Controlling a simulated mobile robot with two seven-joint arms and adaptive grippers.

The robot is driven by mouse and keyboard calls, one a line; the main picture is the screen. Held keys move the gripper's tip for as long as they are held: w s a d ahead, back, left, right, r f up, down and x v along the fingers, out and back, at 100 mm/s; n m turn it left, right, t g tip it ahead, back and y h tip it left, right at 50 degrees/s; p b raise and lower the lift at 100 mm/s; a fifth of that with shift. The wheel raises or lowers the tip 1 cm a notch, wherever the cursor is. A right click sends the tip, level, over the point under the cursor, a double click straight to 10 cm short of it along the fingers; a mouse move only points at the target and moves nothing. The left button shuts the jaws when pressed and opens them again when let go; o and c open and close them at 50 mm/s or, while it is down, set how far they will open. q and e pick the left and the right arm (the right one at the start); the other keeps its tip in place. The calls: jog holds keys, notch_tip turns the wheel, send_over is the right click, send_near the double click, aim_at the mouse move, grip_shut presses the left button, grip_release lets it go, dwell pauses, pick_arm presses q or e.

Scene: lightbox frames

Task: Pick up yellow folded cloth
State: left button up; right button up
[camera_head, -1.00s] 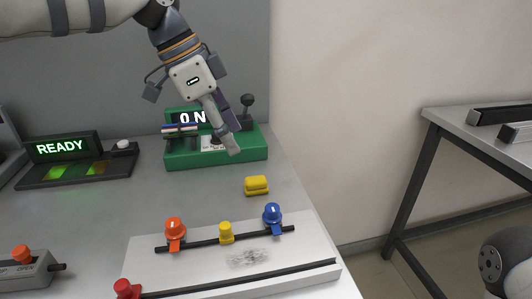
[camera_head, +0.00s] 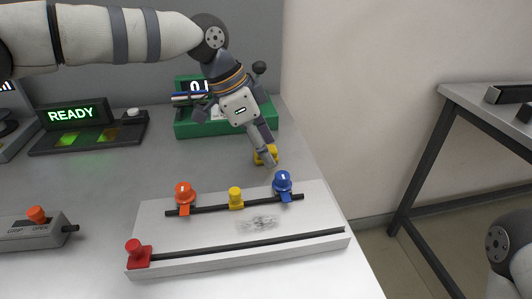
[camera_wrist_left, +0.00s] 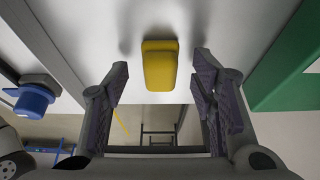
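The yellow folded cloth (camera_head: 259,158) lies on the grey table top, behind the blue knob and partly hidden by my left gripper in the head view. In the left wrist view the cloth (camera_wrist_left: 159,65) is a small rounded yellow block, centred ahead between the fingers. My left gripper (camera_head: 270,161) is just above and in front of it, pointing down. In the left wrist view its fingers (camera_wrist_left: 159,95) are wide apart, with nothing between the pads and gaps on both sides of the cloth. My right gripper is not in view.
A white panel (camera_head: 300,246) with orange, yellow and blue knobs (camera_head: 283,182) stands just in front of the cloth. A green box (camera_head: 190,130) with a display is behind. The table's right edge is close by. A second table (camera_head: 470,97) stands at the right.

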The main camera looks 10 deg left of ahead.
aim_at(272, 147)
pick_arm(q)
jog(key=c, duration=0.9)
jog(key=shift+c, duration=0.2)
jog(key=shift+r, duration=0.25)
notch_tip(272, 147, up, 3)
jog(key=shift+w+r, duration=0.1)
jog(key=s+d+r+p, duration=0.2)
jog(key=s+r, duration=0.7)
jog(key=s, duration=0.5)
jog(key=shift+d+r+p, duration=0.15)
jog(key=shift+d+p, duration=0.25)
jog(key=shift+p, duration=0.05)
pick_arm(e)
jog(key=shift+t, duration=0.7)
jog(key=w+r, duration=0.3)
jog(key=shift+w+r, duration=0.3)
pick_arm(q)
jog(key=shift+c, duration=0.6)
